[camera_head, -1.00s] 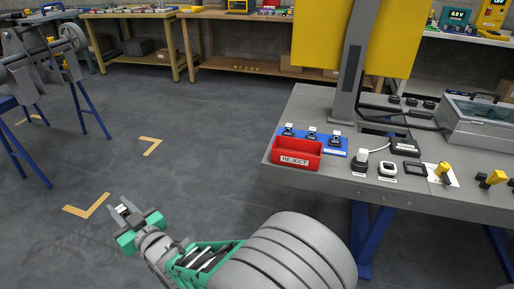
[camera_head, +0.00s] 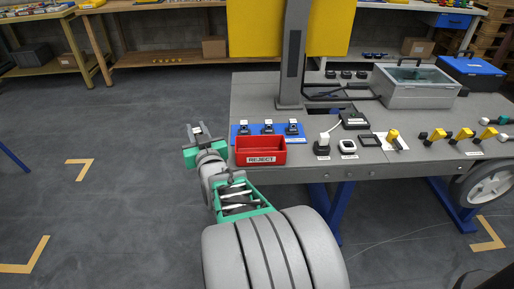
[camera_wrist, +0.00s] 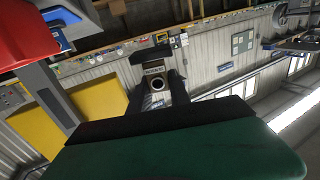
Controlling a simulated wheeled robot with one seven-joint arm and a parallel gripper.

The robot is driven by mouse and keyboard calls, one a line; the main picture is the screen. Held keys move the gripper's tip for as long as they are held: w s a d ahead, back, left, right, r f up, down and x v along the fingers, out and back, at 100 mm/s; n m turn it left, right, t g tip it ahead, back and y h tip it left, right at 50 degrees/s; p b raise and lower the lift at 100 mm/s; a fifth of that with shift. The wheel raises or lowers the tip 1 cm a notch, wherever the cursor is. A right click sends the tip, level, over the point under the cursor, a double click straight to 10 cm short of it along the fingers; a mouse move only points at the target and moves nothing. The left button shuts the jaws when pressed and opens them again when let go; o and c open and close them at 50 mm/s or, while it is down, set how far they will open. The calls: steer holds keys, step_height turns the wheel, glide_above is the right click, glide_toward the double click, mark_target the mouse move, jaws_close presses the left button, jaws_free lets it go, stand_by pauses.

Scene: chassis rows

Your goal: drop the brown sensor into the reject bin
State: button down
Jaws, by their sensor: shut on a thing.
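My gripper (camera_head: 197,130) is shut on a small sensor and holds it just left of the bench's left edge. In the wrist view the held sensor (camera_wrist: 155,72) sits between the two fingers, with a pale label and a round dark opening. Its brown colour is hard to make out. The red reject bin (camera_head: 284,157) stands at the bench's front left corner, with a white REJECT label on its front. It is to the right of my gripper and apart from it. The bin also shows at the upper left of the wrist view (camera_wrist: 25,35).
A blue strip (camera_head: 306,135) with several small sensors lies right behind the bin. A grey post (camera_head: 293,60) with yellow panels rises behind it. Switches and connectors line the grey bench (camera_head: 330,172) to the right. Open floor lies left of the bench.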

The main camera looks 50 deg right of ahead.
steer(key=s+d+r+m+g+h+p, duration=0.1)
steer(key=s+d+r+m+g+h, duration=0.1)
steer(key=s+d+r, duration=0.35)
steer(key=s+d+r+m+g+h+p, duration=0.1)
steer(key=s+d+r+m+g+h, duration=0.15)
steer(key=s+d, duration=0.6)
step_height(320, 180, down, 7)
steer(key=w+d+b, duration=0.1)
steer(key=d+b, duration=0.1)
steer(key=b, duration=0.1)
steer(key=shift+w+n, duration=0.35)
steer(key=shift+r+t, duration=0.1)
steer(key=shift+t, duration=0.15)
steer(key=c, duration=1.1)
jaws_free()
steer(key=shift+a, duration=0.1)
